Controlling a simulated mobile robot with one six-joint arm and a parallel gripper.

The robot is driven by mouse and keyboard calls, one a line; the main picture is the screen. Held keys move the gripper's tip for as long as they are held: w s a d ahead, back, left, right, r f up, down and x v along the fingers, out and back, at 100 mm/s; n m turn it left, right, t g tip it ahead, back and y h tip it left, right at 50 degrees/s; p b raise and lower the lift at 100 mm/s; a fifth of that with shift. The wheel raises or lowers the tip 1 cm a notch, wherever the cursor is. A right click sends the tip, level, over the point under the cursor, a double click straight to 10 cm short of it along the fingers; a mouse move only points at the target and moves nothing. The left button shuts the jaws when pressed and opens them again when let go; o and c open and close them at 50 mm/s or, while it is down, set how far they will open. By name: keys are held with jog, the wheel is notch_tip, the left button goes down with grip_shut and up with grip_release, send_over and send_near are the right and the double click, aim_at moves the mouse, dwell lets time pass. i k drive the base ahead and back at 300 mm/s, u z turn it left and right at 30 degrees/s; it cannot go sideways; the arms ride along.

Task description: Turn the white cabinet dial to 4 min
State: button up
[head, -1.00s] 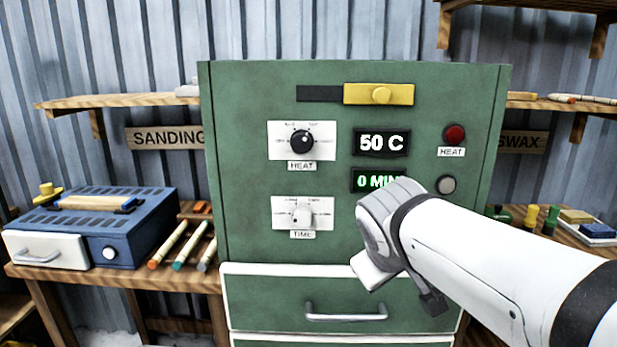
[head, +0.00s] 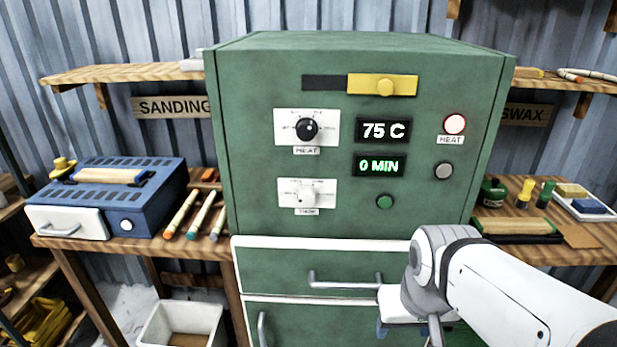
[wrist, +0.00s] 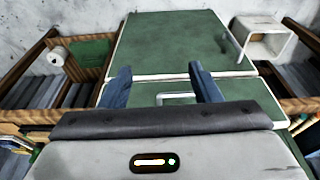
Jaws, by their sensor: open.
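The white dial (head: 306,194) sits on a white TIME plate on the front of the green cabinet (head: 345,75), below the black HEAT dial (head: 307,128). The time display (head: 380,167) reads 0 MIN. The heat display (head: 383,130) reads 75 C. My gripper (wrist: 163,84) is open and empty in the wrist view, its two blue fingers apart with a drawer handle (wrist: 178,98) showing between them. In the head view my arm end is low at the right, below and right of the white dial and apart from it. The fingers are mostly hidden there.
A yellow slider (head: 382,85) is at the cabinet's top. A lit red HEAT lamp (head: 454,124), a grey button (head: 443,171) and a green button (head: 384,202) are on the right. A drawer handle (head: 345,283) juts out below. A blue sander box (head: 112,195) stands left.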

aim_at(307, 195)
jog(key=u, duration=1.75)
jog(key=k, duration=1.1)
jog(key=z, duration=1.1)
jog(key=i, duration=1)
jog(key=z, duration=0.05)
